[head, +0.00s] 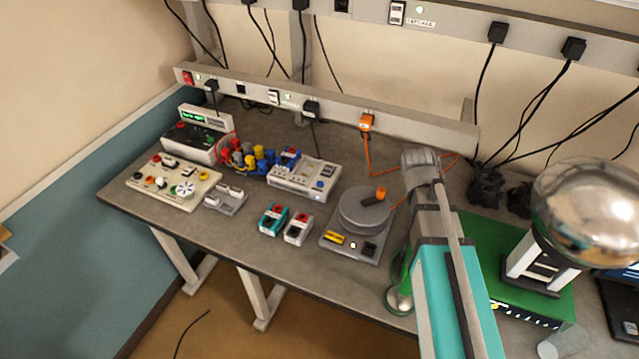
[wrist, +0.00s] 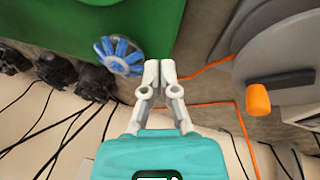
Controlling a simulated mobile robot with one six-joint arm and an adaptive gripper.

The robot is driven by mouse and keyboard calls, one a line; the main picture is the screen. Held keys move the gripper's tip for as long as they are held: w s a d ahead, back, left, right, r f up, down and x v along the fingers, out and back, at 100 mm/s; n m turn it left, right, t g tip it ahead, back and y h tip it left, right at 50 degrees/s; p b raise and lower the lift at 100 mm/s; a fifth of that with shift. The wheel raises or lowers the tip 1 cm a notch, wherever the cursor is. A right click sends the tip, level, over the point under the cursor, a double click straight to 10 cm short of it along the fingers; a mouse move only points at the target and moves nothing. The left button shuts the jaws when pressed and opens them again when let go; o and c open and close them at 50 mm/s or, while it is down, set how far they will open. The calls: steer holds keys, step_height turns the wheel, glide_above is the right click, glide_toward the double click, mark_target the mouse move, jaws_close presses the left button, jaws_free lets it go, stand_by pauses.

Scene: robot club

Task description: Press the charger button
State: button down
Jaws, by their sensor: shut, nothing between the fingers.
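The light grey box (head: 303,177), which I take for the charger, sits towards the back of the bench in the head view, left of my arm. A blue pack with a red top (head: 287,158) sits at its back left. A small blue button (head: 320,184) shows on its front right. The wrist view does not show this box. My gripper (wrist: 160,72) is shut and empty in the wrist view, over the bench between a green box (wrist: 150,20) and a round grey turntable (wrist: 285,60). In the head view my arm hides its fingers.
A teal pack (head: 272,219) and a white pack (head: 298,229) stand in front of the charger. The turntable with an orange handle (head: 375,195) lies between charger and arm. Cables and a power rail (head: 335,112) line the back. A silver dome (head: 588,210) stands right.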

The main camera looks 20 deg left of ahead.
mark_target(319, 184)
steer(key=w+a+t, duration=0.1)
steer(key=w+a, duration=0.1)
steer(key=a, duration=0.3)
steer(key=w+a+r+n+t, duration=0.1)
steer(key=w+a, duration=0.1)
steer(key=a, duration=0.4)
steer(key=w+a+r+t+h, duration=0.1)
steer(key=w+a, duration=0.1)
steer(key=a, duration=0.4)
steer(key=shift+a+n, duration=0.2)
steer(key=shift+n, duration=0.1)
steer(key=a+r+n+t, duration=0.1)
steer(key=a+r+t, duration=0.1)
steer(key=a, duration=1.2)
steer(key=shift+w+a+t+b, duration=0.2)
steer(key=shift+t+b, duration=0.15)
steer(key=shift+t, duration=0.25)
steer(key=shift+f, duration=0.1)
step_height(319, 184, down, 9)
steer(key=b, duration=0.8)
steer(key=shift+r+b, duration=0.2)
steer(key=shift+b, duration=0.2)
steer(key=shift+s+f+b, duration=0.1)
steer(key=shift+f+b, duration=0.7)
steer(key=shift+r, duration=0.2)
steer(key=shift+r+p, duration=0.65)
steer(key=shift+p, duration=0.2)
